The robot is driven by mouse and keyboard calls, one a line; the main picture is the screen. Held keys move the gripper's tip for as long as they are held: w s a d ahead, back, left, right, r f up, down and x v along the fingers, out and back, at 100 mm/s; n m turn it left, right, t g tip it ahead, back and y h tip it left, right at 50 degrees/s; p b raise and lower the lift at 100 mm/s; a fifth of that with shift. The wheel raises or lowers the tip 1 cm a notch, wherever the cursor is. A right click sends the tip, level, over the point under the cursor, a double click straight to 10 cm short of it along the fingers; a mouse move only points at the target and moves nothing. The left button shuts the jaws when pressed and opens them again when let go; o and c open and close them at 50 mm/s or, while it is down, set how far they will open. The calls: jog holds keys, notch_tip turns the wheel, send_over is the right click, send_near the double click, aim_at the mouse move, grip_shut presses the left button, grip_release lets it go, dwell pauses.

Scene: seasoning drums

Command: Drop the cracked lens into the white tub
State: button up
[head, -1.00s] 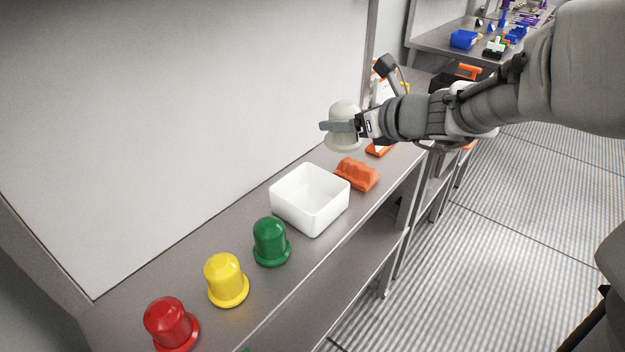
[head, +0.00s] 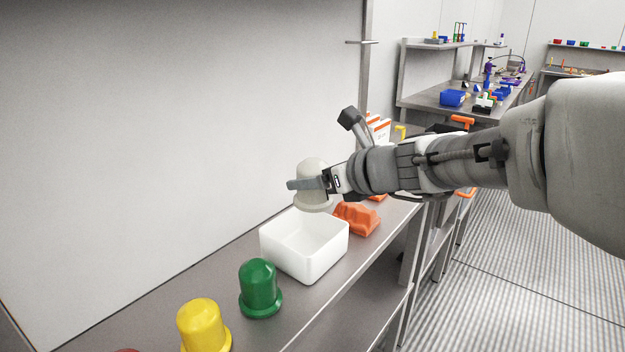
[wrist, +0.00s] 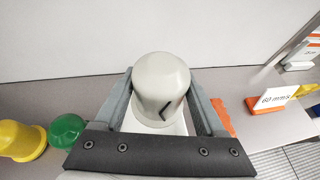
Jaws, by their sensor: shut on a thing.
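The cracked lens (head: 313,174) is a whitish dome with a flared rim. A dark angular crack mark shows on the lens (wrist: 160,85) in the wrist view. My gripper (head: 308,184) is shut on it, with one finger on each side. It holds the lens upright, in the air near the back of the white tub (head: 305,262). The tub is square, open on top, and stands on the shelf; its visible inside looks empty. In the wrist view the tub is mostly hidden behind the lens and my gripper (wrist: 160,108).
A green lens (head: 260,287) and a yellow lens (head: 203,326) stand left of the tub. An orange block (head: 357,218) sits close to its right. A wall (head: 170,130) runs behind the grey shelf (head: 185,282). White and orange items (head: 377,128) stand farther back.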

jog(key=shift+f+b, duration=0.95)
jog(key=shift+f, duration=0.5)
jog(key=o, duration=1.4)
jog(key=shift+d+r, duration=0.1)
jog(key=p+v, duration=0.5)
jog(key=v, duration=1.2)
jog(key=shift+s+p, duration=0.2)
jog(key=shift+p, duration=0.15)
